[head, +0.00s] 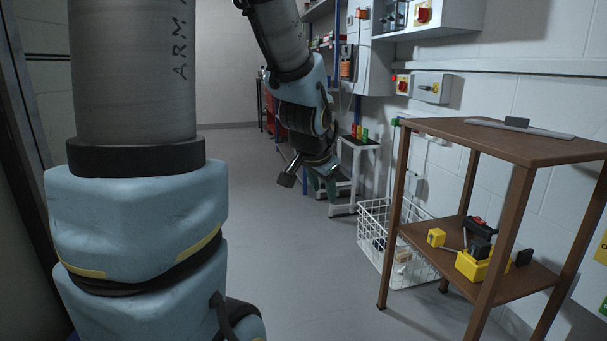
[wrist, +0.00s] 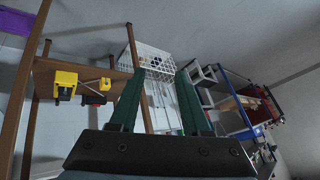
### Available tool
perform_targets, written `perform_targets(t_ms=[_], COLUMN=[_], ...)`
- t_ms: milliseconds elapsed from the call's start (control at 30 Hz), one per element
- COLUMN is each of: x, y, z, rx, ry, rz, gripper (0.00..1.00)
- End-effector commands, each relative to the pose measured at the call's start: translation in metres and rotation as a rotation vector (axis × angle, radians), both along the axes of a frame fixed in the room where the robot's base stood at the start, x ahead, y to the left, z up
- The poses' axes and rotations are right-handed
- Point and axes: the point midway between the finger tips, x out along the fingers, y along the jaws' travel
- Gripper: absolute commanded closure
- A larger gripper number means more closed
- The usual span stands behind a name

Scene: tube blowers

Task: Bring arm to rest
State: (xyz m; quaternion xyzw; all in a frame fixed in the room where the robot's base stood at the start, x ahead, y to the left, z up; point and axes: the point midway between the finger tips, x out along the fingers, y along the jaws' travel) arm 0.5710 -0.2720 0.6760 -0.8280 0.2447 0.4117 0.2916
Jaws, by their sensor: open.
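My gripper (head: 308,176) hangs at the end of my grey and blue arm, pointing down over the open floor in the head view. Its two fingers are spread apart with nothing between them. In the wrist view my gripper (wrist: 160,88) shows two dark green fingers, apart and empty. The wire basket stands beyond them in that view. No object touches the fingers.
A brown wooden table (head: 535,145) with a lower shelf stands at right, holding yellow and black devices (head: 476,262). A white wire basket (head: 372,222) sits beside it. A white stool (head: 343,208) stands behind my gripper. The grey floor (head: 290,270) in the middle is clear.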

Motion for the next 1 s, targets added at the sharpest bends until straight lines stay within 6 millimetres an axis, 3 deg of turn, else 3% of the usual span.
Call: perform_targets(t_ms=[33,100,367,767,1000], x=[-0.012,-0.031,-0.112,-0.112,-0.112], y=[0.024,0.049,0.111,0.109,0.109], z=[-0.016,-0.034,-0.080,0.014,0.089], rx=[-0.011,-0.031,-0.101,-0.102,-0.102], ry=[0.074,0.171,0.487,0.489,0.487], rz=[0.101,0.235,0.684,0.684,0.682], gripper=[0.53,0.53,0.53,0.53,0.53])
